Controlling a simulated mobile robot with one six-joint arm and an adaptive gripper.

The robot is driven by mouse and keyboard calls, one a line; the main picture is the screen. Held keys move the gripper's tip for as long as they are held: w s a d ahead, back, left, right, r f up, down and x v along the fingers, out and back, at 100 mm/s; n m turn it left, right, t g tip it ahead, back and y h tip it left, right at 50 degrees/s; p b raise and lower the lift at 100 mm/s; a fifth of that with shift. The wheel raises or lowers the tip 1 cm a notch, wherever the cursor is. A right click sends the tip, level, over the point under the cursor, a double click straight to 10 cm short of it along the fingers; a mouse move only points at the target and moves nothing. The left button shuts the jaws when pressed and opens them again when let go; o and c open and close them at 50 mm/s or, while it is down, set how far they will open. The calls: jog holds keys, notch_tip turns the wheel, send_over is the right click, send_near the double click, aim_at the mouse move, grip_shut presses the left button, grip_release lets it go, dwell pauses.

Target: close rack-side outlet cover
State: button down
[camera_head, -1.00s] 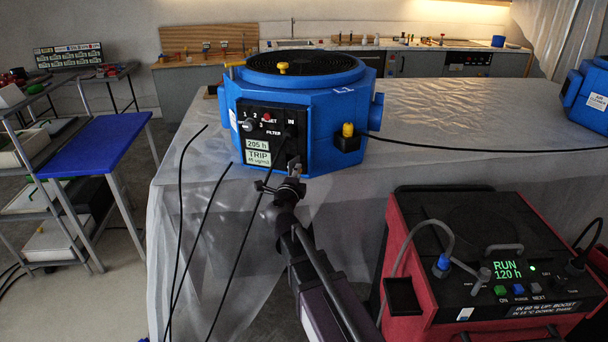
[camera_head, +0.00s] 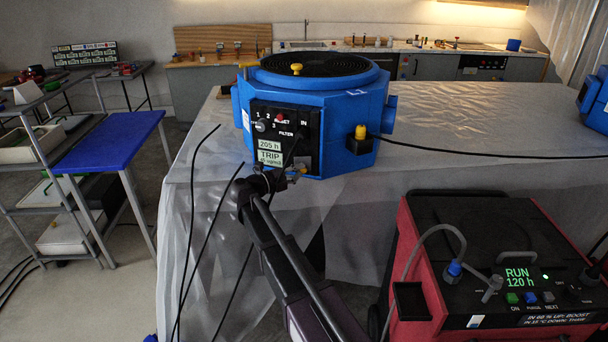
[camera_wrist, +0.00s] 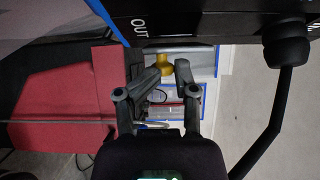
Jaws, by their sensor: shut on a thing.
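The blue machine (camera_head: 345,150) stands on the sheet-covered table, with a black panel (camera_head: 287,128) facing me. Yellow knobs show at its top left (camera_head: 248,65), on its top grille (camera_head: 296,69) and on its right front (camera_head: 360,131). I cannot tell for certain which part is the rack-side outlet cover. In the wrist view, my gripper (camera_wrist: 169,68) is shut on a small yellow piece (camera_wrist: 163,62) near the panel's OUT label. Its contact with the fingertips is hard to make out.
A black cable (camera_wrist: 286,92) hangs close to my gripper's right in the wrist view. Thin dark cables (camera_head: 200,200) hang in front of the table. A red machine (camera_head: 500,260) stands at the right. A rack (camera_head: 35,160) and a blue-topped bench (camera_head: 110,140) stand at the left.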

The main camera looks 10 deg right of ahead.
jog(key=shift+w+r+m+g+h, duration=0.1)
jog(key=shift+w+m+g+h, duration=0.25)
jog(key=shift+m+g, duration=0.4)
jog(key=shift+w+r+m+g+h, duration=0.15)
jog(key=shift+m+g+h, duration=0.3)
jog(key=shift+g, duration=0.5)
jog(key=shift+f, duration=0.15)
jog(key=c, duration=0.8)
grip_release()
jog(key=o, duration=0.3)
jog(key=shift+s+d, duration=0.1)
jog(key=shift+s, duration=0.05)
jog(key=shift+a, duration=0.2)
